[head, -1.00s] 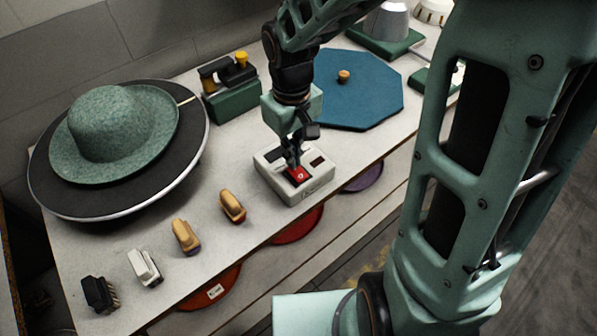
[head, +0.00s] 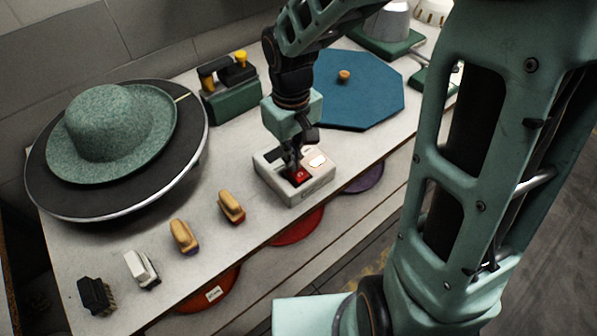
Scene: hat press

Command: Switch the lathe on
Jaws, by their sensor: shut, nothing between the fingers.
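The white switch box (head: 262,165) sits on the bench near its front edge, in the middle of the head view. It has a red switch (head: 301,176) on its front part and a brightly lit pale patch (head: 318,160) at its right. My gripper (head: 296,170) is shut and empty, pointing down with its fingertips at the red switch; they seem to touch it and hide part of it. The lathe's dark round plate (head: 190,150) stands at the left with a green felt hat (head: 110,125) on it.
Several brushes, among them a tan one (head: 184,236), stand along the bench's front left. A green block with yellow knobs (head: 232,98) is behind the box. A blue octagonal board (head: 365,95) lies at the right. Colored discs show below the bench edge.

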